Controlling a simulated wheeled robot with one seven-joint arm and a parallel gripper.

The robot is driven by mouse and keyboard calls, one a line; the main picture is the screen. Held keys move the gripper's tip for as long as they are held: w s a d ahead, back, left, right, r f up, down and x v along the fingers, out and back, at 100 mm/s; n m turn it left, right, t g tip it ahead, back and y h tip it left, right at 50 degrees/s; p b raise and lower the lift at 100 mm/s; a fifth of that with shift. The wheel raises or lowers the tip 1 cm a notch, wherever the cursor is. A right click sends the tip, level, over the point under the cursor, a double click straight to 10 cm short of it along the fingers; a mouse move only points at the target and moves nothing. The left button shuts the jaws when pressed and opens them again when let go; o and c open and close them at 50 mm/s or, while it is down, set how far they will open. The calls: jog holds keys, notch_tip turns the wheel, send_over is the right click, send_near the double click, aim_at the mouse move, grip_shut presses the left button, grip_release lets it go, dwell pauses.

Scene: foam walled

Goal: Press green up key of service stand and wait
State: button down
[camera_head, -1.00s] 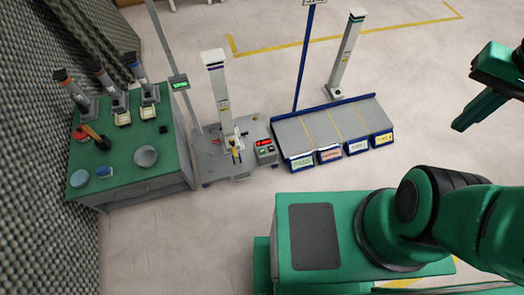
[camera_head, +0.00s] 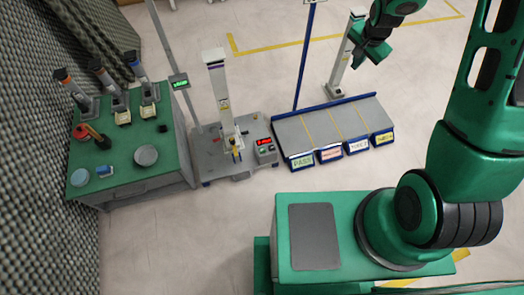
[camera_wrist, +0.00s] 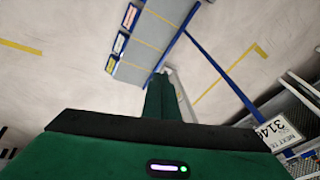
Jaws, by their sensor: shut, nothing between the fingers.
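The grey service stand (camera_head: 212,165) sits on the floor left of centre in the head view, with a white column rising from its plate. A small control box (camera_head: 265,151) with a lit red display stands at its right side. Small keys show below the display, too small to tell apart clearly. My gripper (camera_head: 374,54) is shut and empty, raised at the upper right in the head view, well apart from the control box. Its green fingers (camera_wrist: 161,85) also show in the wrist view, where the control box is not in view.
A green bench (camera_head: 128,178) with tools, a bowl and dishes stands left of the stand. A grey rack (camera_head: 335,125) with blue edges and labelled bins stands to the right, with a blue pole (camera_head: 304,60) and a white column. Open floor lies in front.

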jog(key=w+a+f+m+t+y, duration=0.1)
jog(key=w+a+f, duration=0.4)
jog(key=a+f, duration=0.45)
jog(key=m+t+y, duration=0.3)
jog(key=m+y, duration=0.1)
jog(key=m, duration=0.6)
send_over(264, 152)
notch_tip(264, 152, down, 35)
jog(key=shift+w+a+f, duration=0.1)
jog(key=shift+w, duration=0.05)
jog(key=shift+f, duration=0.15)
jog(key=shift+f, duration=4.25)
